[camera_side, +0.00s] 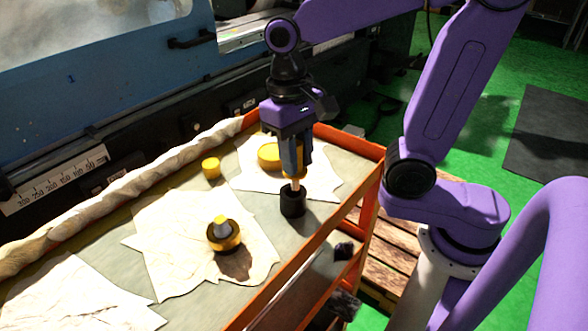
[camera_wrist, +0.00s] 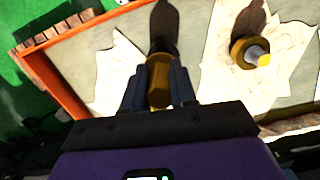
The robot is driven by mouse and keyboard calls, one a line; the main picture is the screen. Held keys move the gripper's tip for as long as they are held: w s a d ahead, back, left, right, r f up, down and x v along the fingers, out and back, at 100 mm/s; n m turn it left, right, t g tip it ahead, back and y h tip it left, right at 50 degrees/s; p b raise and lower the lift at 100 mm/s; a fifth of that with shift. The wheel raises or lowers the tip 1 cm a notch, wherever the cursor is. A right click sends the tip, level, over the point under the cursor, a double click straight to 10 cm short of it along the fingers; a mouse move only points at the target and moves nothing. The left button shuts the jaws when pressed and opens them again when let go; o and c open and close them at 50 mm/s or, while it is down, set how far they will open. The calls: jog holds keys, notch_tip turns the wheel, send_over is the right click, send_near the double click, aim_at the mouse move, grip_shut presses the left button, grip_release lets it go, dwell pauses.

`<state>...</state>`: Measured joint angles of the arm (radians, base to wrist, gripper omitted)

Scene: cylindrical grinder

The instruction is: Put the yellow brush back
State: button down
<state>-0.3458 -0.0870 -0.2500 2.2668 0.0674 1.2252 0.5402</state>
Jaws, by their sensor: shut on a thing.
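My gripper (camera_side: 294,172) points down over the tray at its right part, with its fingers shut on the yellow brush. The brush's yellow body (camera_wrist: 158,94) shows between the fingers in the wrist view. In the side view the fingers cover most of the brush, and a narrow orange-brown part (camera_side: 295,185) shows below them. Directly under it is a short black cylinder (camera_side: 293,203) at the tray surface. I cannot tell whether this cylinder is a holder around the brush's lower end or part of the brush.
A yellow-and-black piece with a grey top (camera_side: 224,237) stands on a white cloth (camera_side: 165,237). A small yellow cylinder (camera_side: 211,168) and a yellow round piece (camera_side: 268,156) lie farther back. The tray's orange rim (camera_side: 343,212) runs close on the right. A blue machine (camera_side: 100,75) stands behind.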

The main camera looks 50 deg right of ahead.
jog(key=shift+w+a+f, duration=0.1)
jog(key=shift+w+f, duration=0.15)
jog(key=shift+f, duration=1.55)
jog(key=shift+f, duration=0.5)
jog(key=c, duration=0.9)
grip_release()
notch_tip(320, 180, up, 13)
jog(key=w, duration=0.1)
jog(key=s+d+f+n, duration=0.4)
jog(key=s+f+n, duration=0.2)
jog(key=s+n, duration=0.1)
jog(key=s+d+f+n+t, duration=0.1)
jog(key=s+d+f+n, duration=0.3)
jog(key=s+f+n, duration=0.3)
jog(key=shift+s+d+f+t, duration=0.15)
jog(key=shift+d+t, duration=0.1)
jog(key=shift+t, duration=0.05)
